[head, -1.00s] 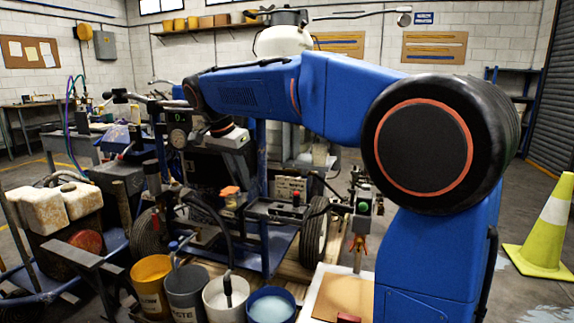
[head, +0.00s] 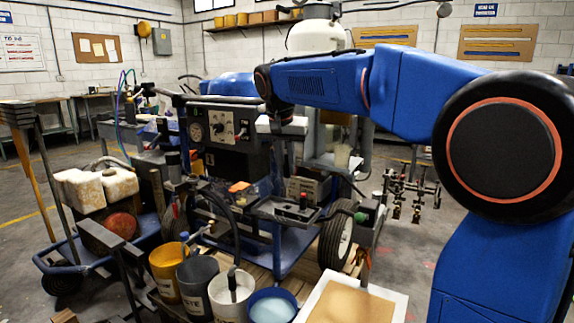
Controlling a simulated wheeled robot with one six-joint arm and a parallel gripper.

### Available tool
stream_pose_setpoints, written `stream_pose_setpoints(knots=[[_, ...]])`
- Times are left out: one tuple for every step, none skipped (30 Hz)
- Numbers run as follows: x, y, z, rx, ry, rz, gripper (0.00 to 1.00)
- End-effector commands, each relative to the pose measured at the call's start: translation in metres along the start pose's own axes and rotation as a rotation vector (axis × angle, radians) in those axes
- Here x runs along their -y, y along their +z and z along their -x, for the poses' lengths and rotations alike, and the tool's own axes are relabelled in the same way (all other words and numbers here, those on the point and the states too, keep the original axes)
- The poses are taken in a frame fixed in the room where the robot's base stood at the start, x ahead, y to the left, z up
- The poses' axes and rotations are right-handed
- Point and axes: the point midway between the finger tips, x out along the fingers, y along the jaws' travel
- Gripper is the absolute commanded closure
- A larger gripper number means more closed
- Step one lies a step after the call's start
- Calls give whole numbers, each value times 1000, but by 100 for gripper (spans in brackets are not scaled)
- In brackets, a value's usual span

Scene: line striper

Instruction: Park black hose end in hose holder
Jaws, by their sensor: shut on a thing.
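My arm reaches left across the top of the picture and bends down at its wrist. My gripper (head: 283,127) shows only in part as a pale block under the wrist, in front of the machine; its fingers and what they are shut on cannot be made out. A black hose (head: 226,218) arcs down into the white bucket (head: 222,303), where a dark hose end (head: 232,280) stands upright against the inside. I cannot tell which part of the machine is the hose holder.
The striper's gauge panel (head: 218,128) and frame stand close to my wrist. A yellow bucket (head: 164,277), a grey bucket (head: 194,288) and a blue bucket (head: 268,308) line the front. A white-edged tray (head: 350,302) lies right of them. Open floor shows at right.

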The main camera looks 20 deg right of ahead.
Motion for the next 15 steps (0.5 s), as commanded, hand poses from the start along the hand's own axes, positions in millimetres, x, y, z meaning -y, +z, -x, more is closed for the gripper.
stream_pose_setpoints(knots=[[0, 0, -1, -1, -2, 7, 100], [0, 0, -2, -1, -3, 11, 100], [0, 0, -3, -1, -3, 12, 100], [0, 1, -4, -1, -3, 13, 100], [0, 1, -6, -1, -3, 12, 100], [0, 2, -8, -1, -4, 12, 100], [0, 3, -10, -1, -4, 11, 100], [0, 4, -12, -1, -3, 11, 100], [0, 5, -15, -1, -3, 11, 100], [0, 6, -17, 0, -2, 11, 100], [0, 7, -20, 0, -2, 11, 100], [0, 8, -22, -1, -3, 10, 100], [0, 8, -25, -1, -3, 10, 100], [0, 9, -27, -1, -3, 10, 100], [0, 11, -30, 0, -2, 11, 100]])
